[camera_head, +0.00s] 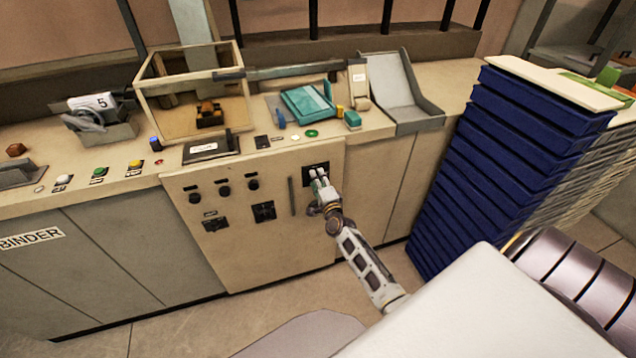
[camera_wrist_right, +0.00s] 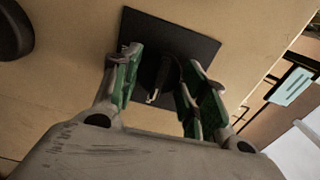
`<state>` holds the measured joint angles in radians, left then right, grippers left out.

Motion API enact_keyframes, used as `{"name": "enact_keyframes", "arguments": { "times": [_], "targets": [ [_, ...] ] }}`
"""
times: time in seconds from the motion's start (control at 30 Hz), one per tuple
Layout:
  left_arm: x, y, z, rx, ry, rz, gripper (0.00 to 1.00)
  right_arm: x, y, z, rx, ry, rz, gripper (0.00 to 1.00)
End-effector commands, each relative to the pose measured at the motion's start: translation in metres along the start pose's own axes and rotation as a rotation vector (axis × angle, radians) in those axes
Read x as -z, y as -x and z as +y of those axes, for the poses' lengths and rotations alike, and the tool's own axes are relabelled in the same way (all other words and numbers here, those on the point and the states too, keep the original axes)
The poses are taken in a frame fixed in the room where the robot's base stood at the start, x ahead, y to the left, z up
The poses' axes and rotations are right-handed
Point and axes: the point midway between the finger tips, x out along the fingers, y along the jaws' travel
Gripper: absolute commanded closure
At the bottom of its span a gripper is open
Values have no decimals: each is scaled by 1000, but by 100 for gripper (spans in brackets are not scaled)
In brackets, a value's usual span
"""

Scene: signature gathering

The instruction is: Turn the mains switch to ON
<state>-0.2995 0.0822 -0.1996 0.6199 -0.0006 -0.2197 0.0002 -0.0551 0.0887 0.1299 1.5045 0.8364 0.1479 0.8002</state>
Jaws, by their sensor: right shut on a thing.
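The mains switch is a black square plate (camera_head: 316,168) at the upper right of the beige cabinet front. In the right wrist view the plate (camera_wrist_right: 190,32) lies straight ahead, with a dark switch handle (camera_wrist_right: 158,88) standing out from it. My right gripper (camera_head: 318,180) is at the plate, and its green-padded fingers (camera_wrist_right: 166,72) are on either side of the handle, shut on it. The fingers partly cover the handle and the plate, and I cannot read any ON or OFF marking. My left gripper is not in view.
The cabinet front (camera_head: 240,270) also carries several black knobs and a vertical handle (camera_head: 292,196). The counter above holds a glass-sided box (camera_head: 190,128), coloured buttons and a grey tray (camera_head: 395,95). A tall stack of blue crates (camera_head: 490,165) stands to the right.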

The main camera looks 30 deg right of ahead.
Motion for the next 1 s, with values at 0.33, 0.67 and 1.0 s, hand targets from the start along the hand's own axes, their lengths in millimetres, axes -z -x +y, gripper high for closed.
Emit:
{"name": "enact_keyframes", "arguments": {
  "times": [0.33,0.67,1.0],
  "targets": [
    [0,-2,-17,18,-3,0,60,0,0,1,-2,-53,0,81],
    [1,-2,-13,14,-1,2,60,0,0,1,-2,-52,0,48],
    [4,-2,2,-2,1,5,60,0,0,0,-1,-51,0,34]
  ]
}}
